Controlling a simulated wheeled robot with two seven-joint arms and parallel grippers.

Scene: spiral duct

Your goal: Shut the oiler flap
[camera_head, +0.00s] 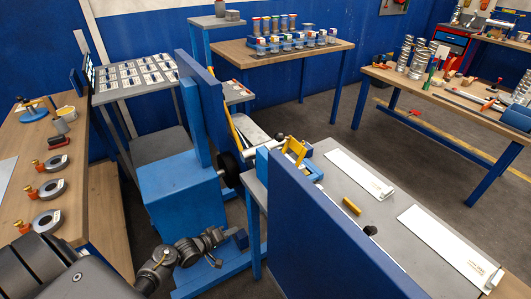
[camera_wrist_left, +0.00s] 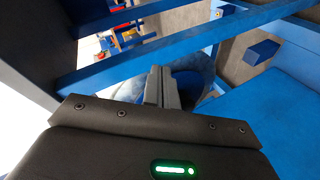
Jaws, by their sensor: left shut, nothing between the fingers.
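I cannot make out for sure which part is the oiler flap. The blue machine (camera_head: 180,190) stands in the middle of the head view, with a yellow bracket (camera_head: 293,150) on its right part. My left arm comes in from the lower left of the head view. Its gripper (camera_head: 240,238) is low in front of the machine's blue base, left of the tall blue panel. In the left wrist view the fingers (camera_wrist_left: 161,88) are together with nothing between them. Blue beams and a rounded blue shape lie beyond them. My right gripper is not in view.
A tall blue panel (camera_head: 325,235) stands right of my left gripper, before a grey table (camera_head: 385,195) with white strips. A wooden bench (camera_head: 85,150) with several grey rings is at left. Other benches stand behind. Open floor (camera_head: 330,115) lies between them.

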